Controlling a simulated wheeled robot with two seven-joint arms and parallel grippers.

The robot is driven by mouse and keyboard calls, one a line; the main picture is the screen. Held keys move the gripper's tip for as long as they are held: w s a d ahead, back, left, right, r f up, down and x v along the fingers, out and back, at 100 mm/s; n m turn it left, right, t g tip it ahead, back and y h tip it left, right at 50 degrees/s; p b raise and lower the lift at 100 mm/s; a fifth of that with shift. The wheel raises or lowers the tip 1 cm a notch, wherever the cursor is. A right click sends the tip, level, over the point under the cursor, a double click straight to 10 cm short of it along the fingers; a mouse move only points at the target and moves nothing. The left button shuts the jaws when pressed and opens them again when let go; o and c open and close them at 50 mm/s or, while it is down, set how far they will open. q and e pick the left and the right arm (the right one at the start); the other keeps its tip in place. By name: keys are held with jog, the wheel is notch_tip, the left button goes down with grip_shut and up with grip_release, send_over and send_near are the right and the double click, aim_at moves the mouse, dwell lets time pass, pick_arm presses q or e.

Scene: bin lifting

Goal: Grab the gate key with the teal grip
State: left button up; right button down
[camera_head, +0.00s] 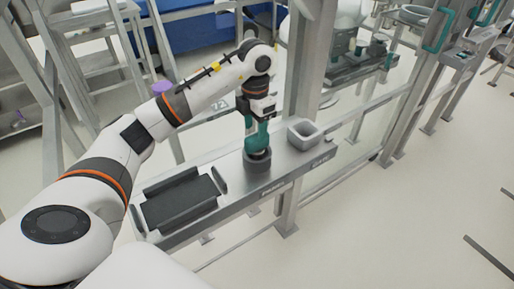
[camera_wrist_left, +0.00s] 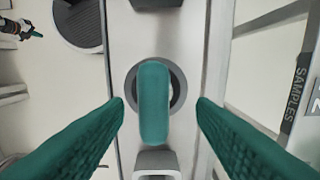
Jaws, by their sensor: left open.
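The gate key's teal grip (camera_wrist_left: 154,103) stands in a round grey holder (camera_wrist_left: 131,88) in the left wrist view. It shows as an upright rounded bar between my fingers, with clear space on both sides. My left gripper (camera_wrist_left: 160,104) is open, its two teal fingers to the left and right of the grip and not touching it. In the head view my left gripper (camera_head: 257,133) points down over the dark grey round holder (camera_head: 257,161) on the shelf. There the fingers and the key run together in teal and I cannot separate them. My right gripper is not in view.
A light grey square cup (camera_head: 304,134) stands right of the holder on the metal shelf (camera_head: 240,186). A black tray (camera_head: 180,201) lies at the shelf's left end. A metal post (camera_head: 297,100) rises close to the gripper. Open floor lies at the right.

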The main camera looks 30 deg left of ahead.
aim_at(257, 134)
pick_arm(q)
jog(key=shift+d+f, duration=0.1)
jog(key=shift+f, duration=0.25)
jog(key=f+p, duration=0.1)
jog(key=f, duration=0.2)
jog(key=shift+d+f+p, duration=0.2)
jog(key=shift+f+p, duration=0.15)
jog(key=shift+p, duration=0.05)
jog(key=shift+f, duration=0.45)
jog(key=c, duration=0.9)
